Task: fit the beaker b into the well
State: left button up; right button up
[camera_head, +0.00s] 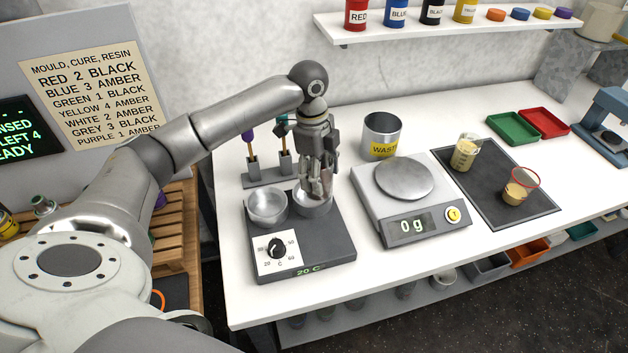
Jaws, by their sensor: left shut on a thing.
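My left gripper (316,188) points down over the right-hand well (312,206) of the dark heater block (315,244). It is shut on a small glassy thing that looks like a beaker, mostly hidden by the fingers; I cannot read a letter on it. Its lower end is at or just inside the well's rim; I cannot tell whether it is seated. The left-hand well (267,207) is a shiny metal cup that looks empty.
The scale (410,205) reads 0 g and stands right of the heater, with the waste can (382,133) behind it. A rack (270,175) with upright tools stands close behind the heater. Green (512,128) and red (545,123) trays lie at the back right.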

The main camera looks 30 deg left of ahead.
pick_arm(q)
jog(key=shift+a+f, duration=0.45)
jog(key=f+p, duration=0.1)
jog(key=f, duration=0.2)
jog(key=shift+a+p, duration=0.35)
jog(key=shift+f, duration=0.5)
pick_arm(e)
notch_tip(320, 180, up, 2)
jog(key=shift+w+d, duration=0.1)
pick_arm(q)
jog(key=o, duration=1.2)
jog(key=shift+f, duration=0.15)
jog(key=shift+c, duration=0.2)
jog(key=shift+s, duration=0.1)
pick_arm(e)
jog(key=shift+d, duration=0.1)
